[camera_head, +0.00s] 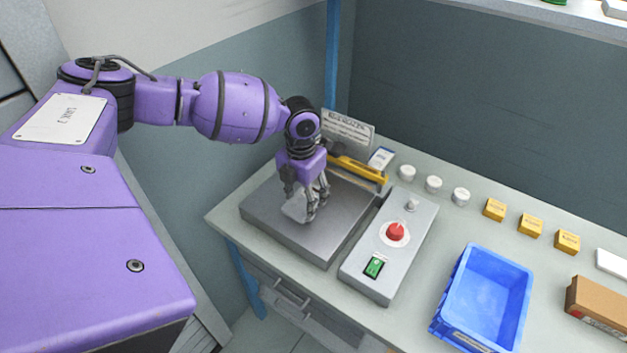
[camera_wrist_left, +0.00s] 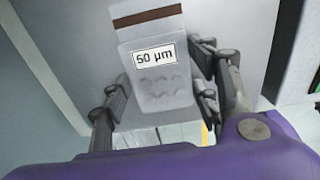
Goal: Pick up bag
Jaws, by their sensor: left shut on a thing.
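The bag (camera_wrist_left: 151,62) is a translucent pouch with a brown strip at its top edge and a label reading "50 µm". In the head view the bag (camera_head: 296,206) is a pale patch at the grey plate, partly hidden by my left gripper. My left gripper (camera_head: 314,212) points down over the grey plate and is shut on the bag. In the left wrist view the fingers of my left gripper (camera_wrist_left: 165,100) stand on both sides of the bag. Whether the bag touches the plate is unclear. My right gripper is not in view.
The grey plate (camera_head: 268,218) sits at the bench's left end, with a yellow bar (camera_head: 358,170) behind it. To its right are a control box (camera_head: 372,240) with a red knob and green switch, and a blue bin (camera_head: 484,300). White jars (camera_head: 434,184) and yellow boxes (camera_head: 530,226) line the back.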

